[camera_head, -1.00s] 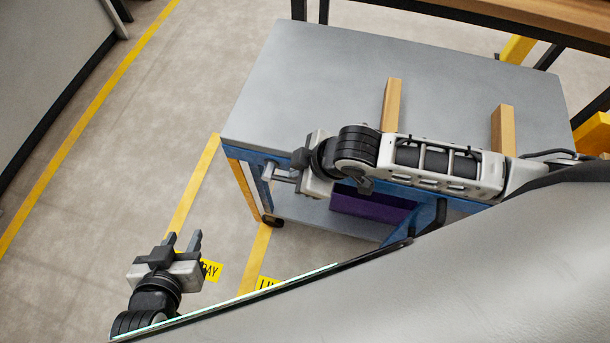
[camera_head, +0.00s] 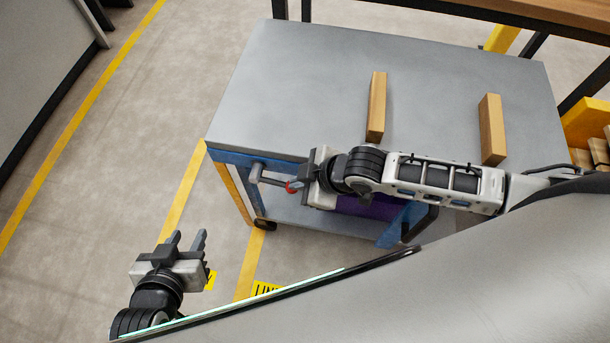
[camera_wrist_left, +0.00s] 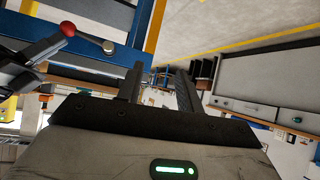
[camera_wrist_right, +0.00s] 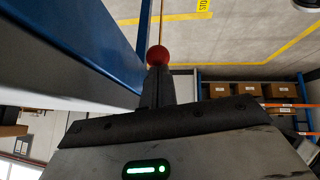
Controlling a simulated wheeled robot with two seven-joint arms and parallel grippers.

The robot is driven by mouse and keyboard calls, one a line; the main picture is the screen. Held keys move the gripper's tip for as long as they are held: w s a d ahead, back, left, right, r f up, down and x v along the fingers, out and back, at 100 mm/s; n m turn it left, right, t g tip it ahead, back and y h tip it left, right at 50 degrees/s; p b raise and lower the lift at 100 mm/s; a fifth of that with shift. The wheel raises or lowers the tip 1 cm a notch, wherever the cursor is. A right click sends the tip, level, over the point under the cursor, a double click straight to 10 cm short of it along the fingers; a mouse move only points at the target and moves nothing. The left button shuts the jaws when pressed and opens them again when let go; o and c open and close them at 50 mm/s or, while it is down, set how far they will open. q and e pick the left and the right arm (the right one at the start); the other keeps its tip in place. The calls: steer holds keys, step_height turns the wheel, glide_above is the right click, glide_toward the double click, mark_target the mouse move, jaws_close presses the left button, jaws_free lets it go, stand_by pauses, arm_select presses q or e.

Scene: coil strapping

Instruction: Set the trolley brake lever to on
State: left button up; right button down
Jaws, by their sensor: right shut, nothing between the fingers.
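The trolley (camera_head: 400,50) has a grey top and a blue frame. Its brake lever (camera_head: 272,180) is a short grey bar on the near side, towards the left corner, with a red knob (camera_head: 292,187). My right gripper (camera_head: 303,186) is shut and empty, its fingertips at the knob. In the right wrist view the knob (camera_wrist_right: 157,56) sits just beyond the shut fingertips (camera_wrist_right: 157,78); I cannot tell whether they touch. The left wrist view also shows the knob (camera_wrist_left: 68,29) and lever (camera_wrist_left: 90,38). My left gripper (camera_head: 187,240) is open and empty, above the floor left of the trolley.
Two wooden blocks (camera_head: 376,107) (camera_head: 491,130) lie on the trolley top. A purple item (camera_head: 372,207) is on the lower shelf. A wooden-topped bench (camera_head: 540,15) stands behind. The floor left of the trolley, with yellow lines (camera_head: 183,200), is clear.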

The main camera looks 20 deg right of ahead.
arm_select(q)
steer(key=shift+a+r, duration=0.15)
steer(key=shift+r, duration=0.2)
